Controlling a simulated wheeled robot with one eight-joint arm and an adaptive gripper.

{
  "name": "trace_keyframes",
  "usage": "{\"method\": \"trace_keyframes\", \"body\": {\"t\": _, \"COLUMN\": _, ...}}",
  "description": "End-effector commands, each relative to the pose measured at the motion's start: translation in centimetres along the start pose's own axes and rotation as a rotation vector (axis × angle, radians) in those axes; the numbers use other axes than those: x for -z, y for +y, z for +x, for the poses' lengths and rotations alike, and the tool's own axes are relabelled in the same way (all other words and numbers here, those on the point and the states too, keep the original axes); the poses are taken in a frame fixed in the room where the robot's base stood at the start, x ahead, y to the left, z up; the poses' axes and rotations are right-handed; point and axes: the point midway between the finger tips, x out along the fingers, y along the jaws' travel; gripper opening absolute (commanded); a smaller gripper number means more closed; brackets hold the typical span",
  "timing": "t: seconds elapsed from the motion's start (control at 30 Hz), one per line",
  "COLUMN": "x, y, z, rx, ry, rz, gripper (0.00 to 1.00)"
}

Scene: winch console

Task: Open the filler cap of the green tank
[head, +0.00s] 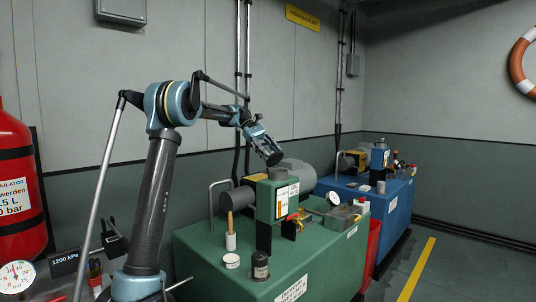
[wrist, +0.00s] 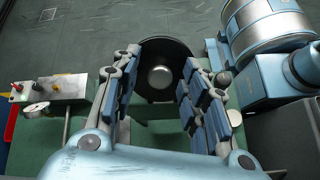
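The green tank (head: 325,262) stands at the front centre in the head view. An upright green block (head: 266,199) rises from its top. My gripper (head: 270,153) is just above this block, slanting down to the right. In the wrist view my gripper (wrist: 160,92) has its fingers apart, one on each side. A black round part with a grey domed middle, which looks like the cap (wrist: 160,77), lies between and beyond the fingertips. The fingers overlap its edges, and I cannot tell whether they touch it. In the head view a dark round end (head: 274,158) shows at the fingertips.
A black cylinder (head: 260,268), a white lid (head: 231,261) and a white pot with a wooden handle (head: 230,241) are on the tank's front left. A gauge (head: 333,198) and valves are at right. A blue tank (head: 397,206) stands behind. A red cylinder (head: 15,180) is far left.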

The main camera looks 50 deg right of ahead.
Motion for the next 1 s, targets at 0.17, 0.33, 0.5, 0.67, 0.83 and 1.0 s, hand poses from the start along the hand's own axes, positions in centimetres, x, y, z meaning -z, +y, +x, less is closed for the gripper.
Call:
{"method": "trace_keyframes", "body": {"t": 0.17, "x": 0.0, "y": 0.1, "z": 0.1, "rx": 0.002, "ry": 0.000, "rz": 0.000, "gripper": 0.41}}
{"method": "trace_keyframes", "body": {"t": 0.33, "x": -0.7, "y": 0.3, "z": -0.5, "rx": 0.002, "ry": 0.000, "rz": 0.000, "gripper": 0.41}}
{"method": "trace_keyframes", "body": {"t": 0.5, "x": -2.6, "y": 0.9, "z": -1.9, "rx": 0.002, "ry": 0.000, "rz": 0.001, "gripper": 0.41}}
{"method": "trace_keyframes", "body": {"t": 0.67, "x": -4.7, "y": 1.6, "z": -3.6, "rx": 0.002, "ry": 0.000, "rz": 0.001, "gripper": 0.41}}
{"method": "trace_keyframes", "body": {"t": 0.83, "x": -6.4, "y": 2.2, "z": -5.0, "rx": 0.001, "ry": 0.000, "rz": 0.001, "gripper": 0.41}}
{"method": "trace_keyframes", "body": {"t": 1.0, "x": -7.3, "y": 2.5, "z": -5.8, "rx": 0.001, "ry": 0.000, "rz": 0.001, "gripper": 0.41}}
